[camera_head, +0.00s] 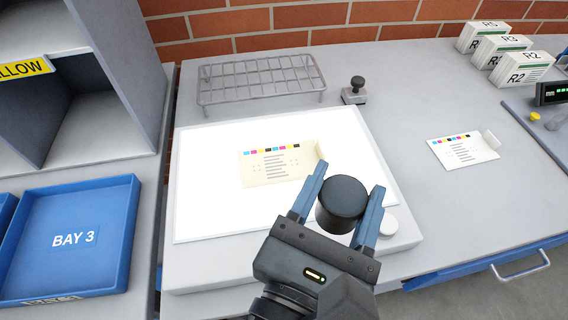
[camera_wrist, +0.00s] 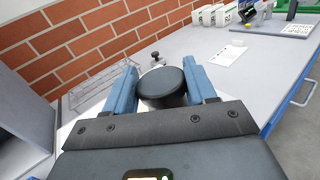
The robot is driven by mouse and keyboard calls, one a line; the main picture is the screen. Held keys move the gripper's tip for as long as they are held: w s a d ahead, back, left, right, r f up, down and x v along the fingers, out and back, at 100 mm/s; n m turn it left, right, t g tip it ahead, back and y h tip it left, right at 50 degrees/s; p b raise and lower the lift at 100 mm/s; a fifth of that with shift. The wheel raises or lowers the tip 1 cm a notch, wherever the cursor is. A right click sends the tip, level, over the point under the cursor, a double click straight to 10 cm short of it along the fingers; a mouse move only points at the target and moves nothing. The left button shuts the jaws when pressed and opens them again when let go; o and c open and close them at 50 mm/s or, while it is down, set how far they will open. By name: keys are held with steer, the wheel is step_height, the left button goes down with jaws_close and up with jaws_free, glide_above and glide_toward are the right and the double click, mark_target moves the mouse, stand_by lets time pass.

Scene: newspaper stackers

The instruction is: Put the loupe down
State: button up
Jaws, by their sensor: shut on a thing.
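The loupe (camera_head: 343,203) is a short dark cylinder. My gripper (camera_head: 342,196) has its two blue fingers shut on the loupe's sides. In the head view it is over the lower right part of the white light panel (camera_head: 215,213). I cannot tell how high the loupe is above the panel. In the wrist view the loupe (camera_wrist: 162,86) sits between the fingertips and hides what lies behind it. A cream printed sheet (camera_head: 270,170) with a row of colour patches lies on the panel, just beyond the gripper.
A wire rack (camera_head: 262,80) and a dark-handled stamp (camera_head: 355,90) stand behind the panel. Another printed card (camera_head: 464,151) lies to the right, near white boxes (camera_head: 522,68). A blue tray (camera_head: 70,240) marked BAY 3 is at left. The table between panel and card is clear.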

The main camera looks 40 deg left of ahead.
steer(key=a+f, duration=0.2)
steer(key=a, duration=0.1)
steer(key=a+f, duration=0.2)
steer(key=a, duration=0.1)
steer(key=a+f, duration=0.2)
steer(key=a, duration=0.2)
steer(key=shift+s, duration=0.4)
step_height(320, 180, down, 4)
steer(key=shift+r+b, duration=0.1)
steer(key=shift+b, duration=0.2)
steer(key=shift+f, duration=0.4)
